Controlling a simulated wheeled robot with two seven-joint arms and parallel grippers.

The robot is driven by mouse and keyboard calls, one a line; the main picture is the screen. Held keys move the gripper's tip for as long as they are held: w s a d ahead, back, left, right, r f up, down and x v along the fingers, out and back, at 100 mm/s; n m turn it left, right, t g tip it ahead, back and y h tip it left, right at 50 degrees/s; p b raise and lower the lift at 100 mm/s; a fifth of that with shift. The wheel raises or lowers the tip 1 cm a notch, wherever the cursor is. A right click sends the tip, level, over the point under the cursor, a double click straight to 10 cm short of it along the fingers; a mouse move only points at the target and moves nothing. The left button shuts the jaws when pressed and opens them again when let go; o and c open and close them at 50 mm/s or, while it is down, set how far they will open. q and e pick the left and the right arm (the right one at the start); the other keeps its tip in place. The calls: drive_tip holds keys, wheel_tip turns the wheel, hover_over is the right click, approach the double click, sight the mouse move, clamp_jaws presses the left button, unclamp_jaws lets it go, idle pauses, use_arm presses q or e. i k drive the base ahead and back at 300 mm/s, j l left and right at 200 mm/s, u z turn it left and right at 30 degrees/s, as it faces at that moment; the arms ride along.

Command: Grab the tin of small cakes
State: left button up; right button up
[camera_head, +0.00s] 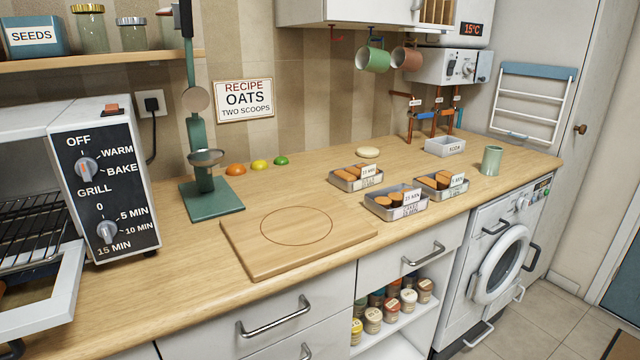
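Three small metal tins of brown baked pieces stand close together on the wooden counter, right of centre. The back left tin (345,184) holds orange-brown pieces and a card with a MIN time. The front tin (382,212) holds orange and darker brown pieces, with a card that seems to read 25 MIN. The right tin (444,194) holds brown pieces, with a card that seems to read 5 MIN. The lower writing on the tins is too small to read, so I cannot tell which one is the small cakes. Neither of my grippers is clearly in view.
A wooden board (255,260) lies left of the tins. A green stand (212,200) and an oven (105,180) with its door open are further left. A green cup (491,160) and grey box (446,147) stand right and behind. A pale round item (367,152) lies behind.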

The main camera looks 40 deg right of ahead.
sight(393, 203)
drive_tip(key=z, duration=1.9)
